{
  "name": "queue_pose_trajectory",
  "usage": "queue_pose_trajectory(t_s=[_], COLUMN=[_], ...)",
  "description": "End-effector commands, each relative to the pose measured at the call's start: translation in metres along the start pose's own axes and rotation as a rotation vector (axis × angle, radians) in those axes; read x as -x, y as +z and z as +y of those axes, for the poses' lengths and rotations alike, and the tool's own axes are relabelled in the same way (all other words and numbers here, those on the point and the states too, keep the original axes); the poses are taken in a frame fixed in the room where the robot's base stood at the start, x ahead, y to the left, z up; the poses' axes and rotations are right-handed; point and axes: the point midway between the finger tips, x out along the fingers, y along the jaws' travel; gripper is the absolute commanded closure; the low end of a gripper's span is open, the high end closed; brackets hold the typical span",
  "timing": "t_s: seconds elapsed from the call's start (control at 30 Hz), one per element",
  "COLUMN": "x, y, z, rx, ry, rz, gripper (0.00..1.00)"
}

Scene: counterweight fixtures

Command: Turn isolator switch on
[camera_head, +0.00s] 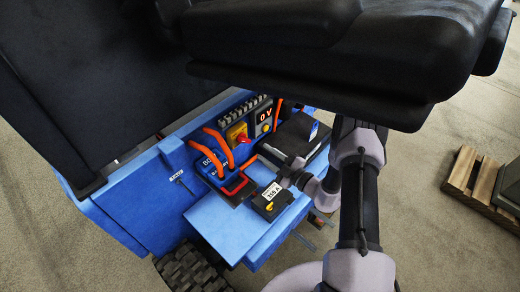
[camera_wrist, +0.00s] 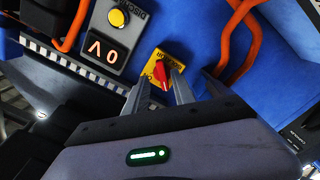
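The isolator switch is a red knob (camera_wrist: 161,80) on a yellow plate (camera_wrist: 172,64), fixed to the blue machine's panel. In the head view the switch (camera_head: 238,134) sits left of a small display. In the wrist view my gripper (camera_wrist: 158,88) is open, with its two grey fingers apart and pointing at the knob. The knob shows between the fingertips; I cannot tell whether they touch it. In the head view my gripper (camera_head: 268,150) is small, below and right of the switch. The knob's lettering is too small to read.
A display (camera_wrist: 102,52) beside the switch reads 0 V, with a yellow button (camera_wrist: 118,17) next to it. Orange cables (camera_wrist: 240,45) loop close by. A black box labelled 255 A (camera_head: 270,203) sits on the blue ledge. A large black seat (camera_head: 330,45) overhangs the area.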

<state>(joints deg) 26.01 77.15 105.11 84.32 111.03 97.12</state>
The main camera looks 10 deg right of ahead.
Motion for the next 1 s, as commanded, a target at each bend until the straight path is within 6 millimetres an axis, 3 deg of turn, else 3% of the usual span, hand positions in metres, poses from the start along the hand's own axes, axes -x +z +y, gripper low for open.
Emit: queue_pose_trajectory(t_s=[0.4,0.83,1.0], x=[-0.073,-0.088,-0.089], y=[-0.001,-0.003,-0.004], z=[-0.002,0.002,0.004], rx=[0.003,0.005,0.007], ry=[-0.002,0.003,0.005], rz=[0.005,0.006,0.009], gripper=[0.69,0.69,1.0])
